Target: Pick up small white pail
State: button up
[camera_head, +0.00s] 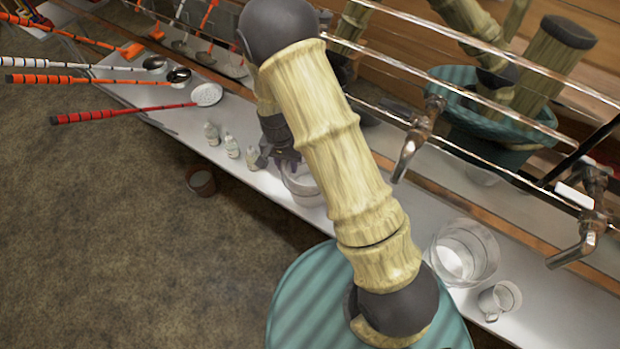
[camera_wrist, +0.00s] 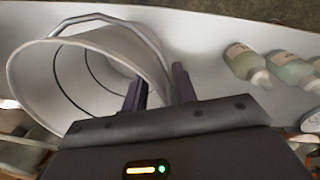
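The small white pail (camera_head: 305,190) stands on the white shelf, partly hidden behind my arm in the head view. In the wrist view the pail (camera_wrist: 35,75) fills the left side, with its open mouth toward the camera and its thin wire handle arched across the top. My gripper (camera_head: 287,165) is at the pail's upper edge in the head view. In the wrist view my gripper (camera_wrist: 160,90) has its two dark fingers apart, one on each side of the pail's right rim. I cannot tell whether either finger touches the wall.
Small labelled bottles (camera_head: 232,146) stand left of the pail. A clear container (camera_head: 464,252) and a measuring cup (camera_head: 499,299) stand farther right on the shelf (camera_head: 545,315). Metal taps (camera_head: 418,138) jut over it. A skimmer (camera_head: 207,95) lies at left; a brown pot (camera_head: 201,181) is lower.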

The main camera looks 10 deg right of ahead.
grip_shut()
dwell(1.3)
